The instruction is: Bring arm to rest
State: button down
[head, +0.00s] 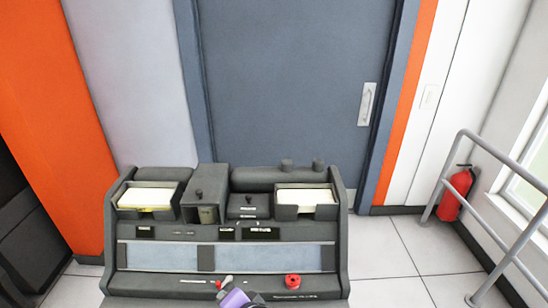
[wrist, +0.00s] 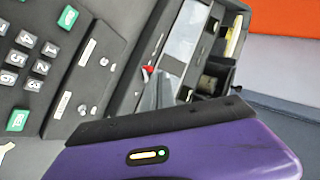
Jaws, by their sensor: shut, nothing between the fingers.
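My gripper (head: 234,298) shows as a small purple and dark shape at the bottom edge of the head view, in front of the grey punch-card machine (head: 340,240). Its purple housing (wrist: 190,155) with a black edge fills the lower part of the wrist view. The gripper is shut and empty. Most of my arm is out of the head view. The machine has a left tray (head: 124,207) and a right tray (head: 287,212), each with pale cards in it. The wrist view shows a keypad (wrist: 30,65) with green and grey keys.
A red knob (head: 292,281) and a small red part (head: 219,283) are on the machine's front. A closed grey door (head: 290,80) stands behind. A railing (head: 480,225) and a red fire extinguisher (head: 455,195) are at the right. Tiled floor (head: 385,250) is bare between machine and railing.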

notch_tip(320, 180, up, 4)
jog(key=d+n+t, duration=0.2)
jog(key=t, duration=0.1)
jog(key=s+d+r+n+t+h, duration=0.1)
jog(key=s+d+r+n+t, duration=0.15)
jog(key=s+d, duration=0.45)
jog(key=s+d+r+n+t+h, duration=0.1)
jog(key=s+d+t, duration=0.3)
jog(key=d, duration=0.6)
jog(key=s+d+h, duration=0.1)
jog(key=s+d, duration=0.3)
jog(key=s, duration=0.4)
jog(key=s+d+r+n+g+h+b, duration=0.1)
jog(key=s+d, duration=0.3)
jog(key=s, duration=0.4)
jog(key=s+d+g+h, duration=0.1)
jog(key=s+d+h, duration=0.2)
jog(key=s+d, duration=0.2)
jog(key=v, duration=0.3)
jog(key=shift+s+f, duration=0.2)
jog(key=shift+s, duration=0.15)
jog(key=shift+n+g, duration=0.25)
